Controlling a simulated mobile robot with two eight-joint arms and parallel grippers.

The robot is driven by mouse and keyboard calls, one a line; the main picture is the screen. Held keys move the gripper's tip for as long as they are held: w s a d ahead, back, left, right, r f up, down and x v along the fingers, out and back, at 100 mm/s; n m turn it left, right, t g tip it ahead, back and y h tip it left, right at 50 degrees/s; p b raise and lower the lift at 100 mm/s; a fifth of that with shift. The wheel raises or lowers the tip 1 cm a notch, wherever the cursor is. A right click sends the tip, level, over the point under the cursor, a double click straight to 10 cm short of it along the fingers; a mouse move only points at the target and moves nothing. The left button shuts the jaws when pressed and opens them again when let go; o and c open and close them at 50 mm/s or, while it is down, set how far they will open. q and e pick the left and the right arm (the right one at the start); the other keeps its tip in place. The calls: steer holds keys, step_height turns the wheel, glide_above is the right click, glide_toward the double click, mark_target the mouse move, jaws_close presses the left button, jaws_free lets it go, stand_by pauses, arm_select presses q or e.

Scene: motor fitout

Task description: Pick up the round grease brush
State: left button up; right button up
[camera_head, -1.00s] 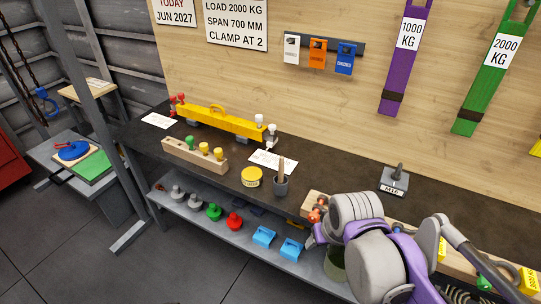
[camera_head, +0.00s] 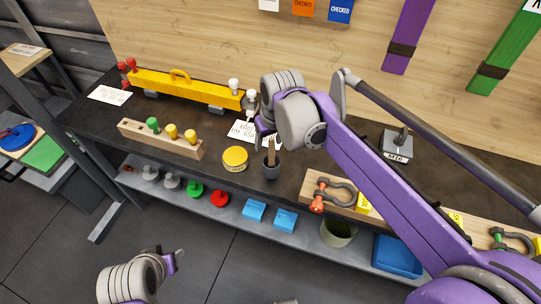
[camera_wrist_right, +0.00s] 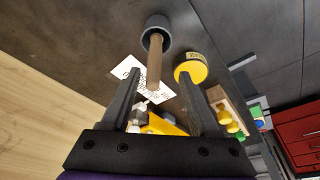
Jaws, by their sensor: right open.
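A brown brush handle (camera_head: 270,152) stands up out of a dark grey cup (camera_head: 271,171) on the dark bench. The bristles are hidden in the cup, so I cannot tell if they are round. In the right wrist view the handle (camera_wrist_right: 154,66) lies between my right gripper's open fingers, with the cup (camera_wrist_right: 156,33) beyond the fingertips. My right gripper (camera_head: 265,137) is just above the cup, partly hidden by its wrist, and holds nothing. My left gripper (camera_head: 177,258) is low at the lower left, away from the bench; its jaws are not clear.
A yellow tin (camera_head: 235,158) stands left of the cup. A wooden block with coloured plugs (camera_head: 160,139) and a yellow lifting beam (camera_head: 185,88) are further left. A white paper (camera_head: 243,131) lies behind. A shackle board (camera_head: 318,184) is to the right.

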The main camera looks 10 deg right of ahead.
mark_target(270, 152)
steer(key=shift+x, duration=0.85)
steer(key=f, duration=0.4)
steer(key=shift+w+d+f, duration=0.2)
steer(key=shift+d, duration=0.2)
steer(key=shift+w+f, duration=0.15)
steer(key=shift+f, duration=0.2)
jaws_close()
